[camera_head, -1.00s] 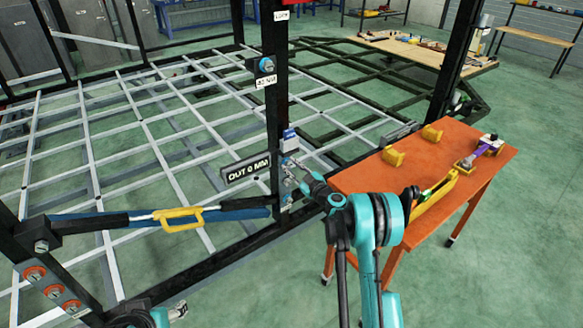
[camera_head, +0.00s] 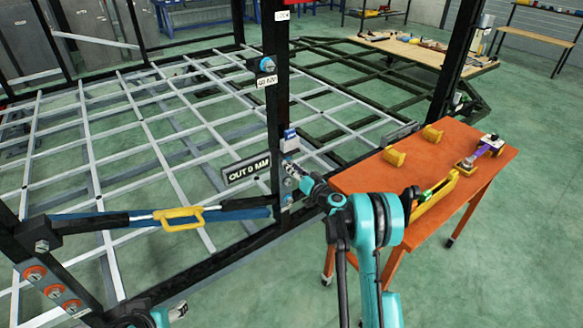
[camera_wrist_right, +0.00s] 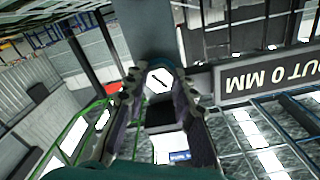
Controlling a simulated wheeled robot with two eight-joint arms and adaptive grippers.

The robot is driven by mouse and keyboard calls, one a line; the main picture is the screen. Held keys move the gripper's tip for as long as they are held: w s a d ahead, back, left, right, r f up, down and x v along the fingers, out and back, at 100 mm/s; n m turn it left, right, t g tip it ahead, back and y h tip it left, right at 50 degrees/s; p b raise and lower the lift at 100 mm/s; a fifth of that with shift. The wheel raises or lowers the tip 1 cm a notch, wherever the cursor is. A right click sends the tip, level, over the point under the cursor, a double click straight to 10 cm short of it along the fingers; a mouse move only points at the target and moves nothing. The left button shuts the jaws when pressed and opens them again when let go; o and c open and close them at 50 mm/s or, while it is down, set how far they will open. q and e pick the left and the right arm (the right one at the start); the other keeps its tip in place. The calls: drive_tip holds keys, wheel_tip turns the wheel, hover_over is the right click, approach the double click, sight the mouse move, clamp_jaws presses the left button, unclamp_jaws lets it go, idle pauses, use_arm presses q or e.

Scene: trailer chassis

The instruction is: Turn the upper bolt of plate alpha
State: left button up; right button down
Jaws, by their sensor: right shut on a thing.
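A narrow grey plate (camera_head: 286,209) with bolts in a vertical row is fixed to the black post, under a small blue-and-white tag (camera_head: 289,141). My right gripper (camera_head: 290,168) is at the upper part of this plate. In the right wrist view its fingers (camera_wrist_right: 160,84) are closed around a bolt head (camera_wrist_right: 160,77) with a dark slanted line on its face. The fingers hide most of this bolt in the head view. A lower bolt (camera_head: 287,198) shows below the gripper. Part of my left gripper (camera_head: 179,310) shows at the bottom left; its fingers are unclear.
A sign reading "OUT 0 MM" (camera_head: 246,169) stands just left of the plate. An orange table (camera_head: 372,180) with yellow parts is to the right. A strut with a yellow handle (camera_head: 180,218) lies across the left. Open green floor is at the lower right.

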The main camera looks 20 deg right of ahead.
drive_tip(key=shift+d+n, duration=0.1)
drive_tip(key=shift+n, duration=17.8)
drive_tip(key=c, duration=1.2)
unclamp_jaws()
drive_tip(key=shift+s, duration=0.1)
